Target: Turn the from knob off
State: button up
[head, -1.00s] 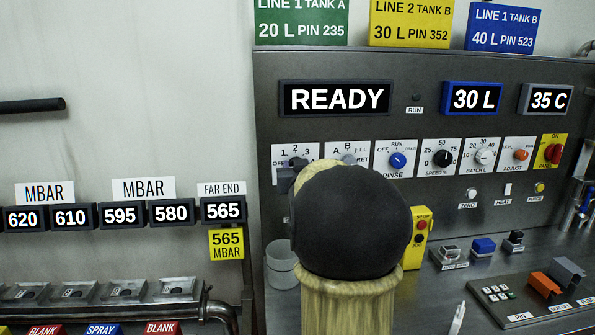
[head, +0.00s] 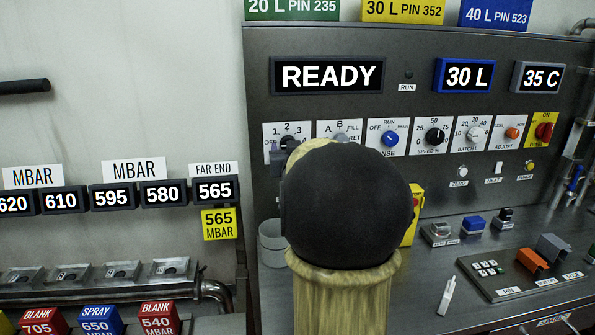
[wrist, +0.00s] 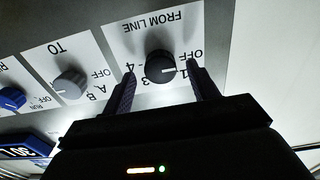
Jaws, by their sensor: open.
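The black FROM LINE knob (wrist: 160,66) is on a white plate (wrist: 125,40) that appears upside down in the wrist view. The plate carries OFF and numbers up to 4. The knob's pale mark points toward the 1 and OFF side; I cannot tell exactly which. My gripper (wrist: 161,69) is open, with one finger on each side of the knob. I cannot tell whether the fingers touch it. In the head view the FROM plate (head: 284,131) shows at the panel's left, with its knob mostly hidden behind my arm.
The grey TO knob (wrist: 70,83) is beside my gripper's left finger in the wrist view. In the head view, a blue RINSE knob (head: 390,139) and several others continue right. A READY display (head: 326,75) is above. A clear cup (head: 272,242) stands below on the bench.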

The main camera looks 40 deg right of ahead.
jog(key=b+v, duration=0.1)
jog(key=v, duration=1.4)
jog(key=shift+s, duration=0.2)
jog(key=w+a+f+n+g+y, duration=0.15)
jog(key=a+f+g+y, duration=0.25)
jog(key=a+f, duration=0.55)
jog(key=a+f+n+g+y, duration=0.2)
jog(key=a+f+g+y, duration=0.35)
jog(key=f, duration=0.75)
jog(key=s+a+f+n+g, duration=0.3)
jog(key=s+a+f, duration=0.4)
jog(key=a, duration=0.3)
jog(key=w+p+v, duration=0.2)
jog(key=p+v, duration=0.6)
jog(key=w+r+p+v, duration=0.1)
jog(key=w+p+v, duration=0.1)
jog(key=p+v, duration=0.7)
jog(key=shift+d+p, duration=0.3)
jog(key=shift+w+f, duration=0.1)
